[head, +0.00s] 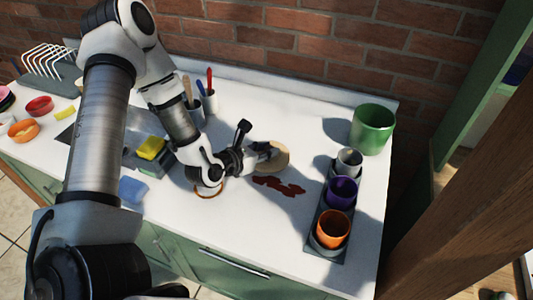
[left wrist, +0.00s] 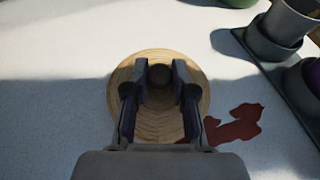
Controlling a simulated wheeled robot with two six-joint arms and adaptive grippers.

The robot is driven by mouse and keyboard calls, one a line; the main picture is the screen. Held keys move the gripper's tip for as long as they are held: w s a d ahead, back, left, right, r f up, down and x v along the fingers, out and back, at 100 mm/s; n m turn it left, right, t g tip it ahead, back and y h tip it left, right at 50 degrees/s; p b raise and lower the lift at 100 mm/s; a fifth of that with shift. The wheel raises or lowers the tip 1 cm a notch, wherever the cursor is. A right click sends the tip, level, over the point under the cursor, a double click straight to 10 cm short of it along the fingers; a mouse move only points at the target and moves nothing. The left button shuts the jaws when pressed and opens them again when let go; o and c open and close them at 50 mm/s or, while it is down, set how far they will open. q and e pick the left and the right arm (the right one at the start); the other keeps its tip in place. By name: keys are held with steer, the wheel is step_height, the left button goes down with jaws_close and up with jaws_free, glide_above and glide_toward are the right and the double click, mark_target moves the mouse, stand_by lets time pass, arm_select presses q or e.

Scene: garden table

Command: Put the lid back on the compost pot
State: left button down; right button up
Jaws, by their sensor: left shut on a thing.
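The lid (head: 271,157) is a round, pale wooden disc with a dark knob. My right gripper is not in view.
A dark tray (head: 323,250) with grey, purple and orange pots stands front right. A dark red patch (head: 279,186) lies beside the lid. A cup of tools (head: 209,101), yellow sponge (head: 151,147) and blue cloth (head: 132,190) are left. A brick wall runs behind.

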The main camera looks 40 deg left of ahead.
arm_select(q)
steer(key=shift+a+f, duration=0.1)
steer(key=shift+f, duration=0.5)
steer(key=shift+f, duration=0.2)
steer(key=c, duration=1)
jaws_free()
steer(key=shift+o, duration=0.2)
